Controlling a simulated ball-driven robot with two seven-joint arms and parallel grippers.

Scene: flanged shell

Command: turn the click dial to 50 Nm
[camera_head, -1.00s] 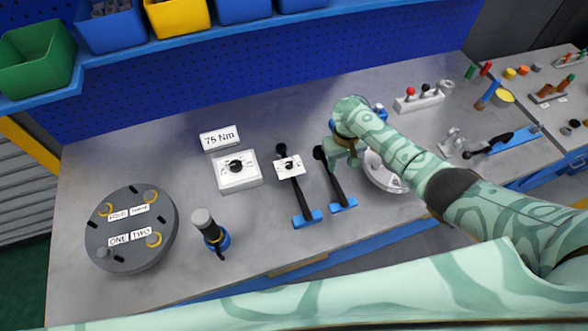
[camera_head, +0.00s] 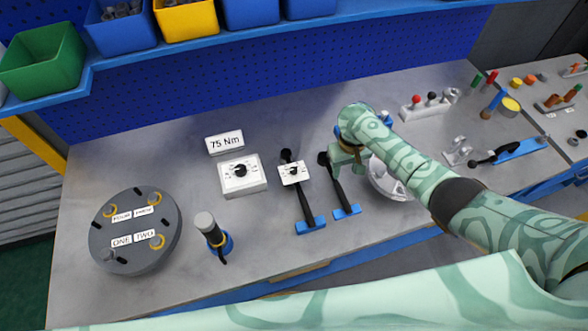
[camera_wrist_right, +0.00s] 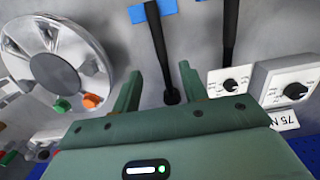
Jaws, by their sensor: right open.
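A white box with a black dial (camera_head: 241,174) stands on the bench behind the flanged disc. A smaller white dial plate (camera_head: 294,172) sits at the head of a black torque wrench (camera_head: 303,200) with a blue end. I cannot tell which is the click dial, nor read either setting. Both the box dial (camera_wrist_right: 293,87) and small dial (camera_wrist_right: 232,82) show at right in the right wrist view. My right gripper (camera_head: 348,158) is open, over a second black wrench (camera_head: 338,185). In the wrist view, the wrench's black end (camera_wrist_right: 172,96) appears between the fingers (camera_wrist_right: 160,88). My left gripper is out of view.
A "75 Nm" sign (camera_head: 225,142) stands behind the box. A grey flanged disc (camera_head: 135,255) lies at left, with a black-and-blue tool (camera_head: 212,237) beside it. A silver round part (camera_head: 388,185) is right of my gripper. Blue shelf bins (camera_head: 122,27) hang behind.

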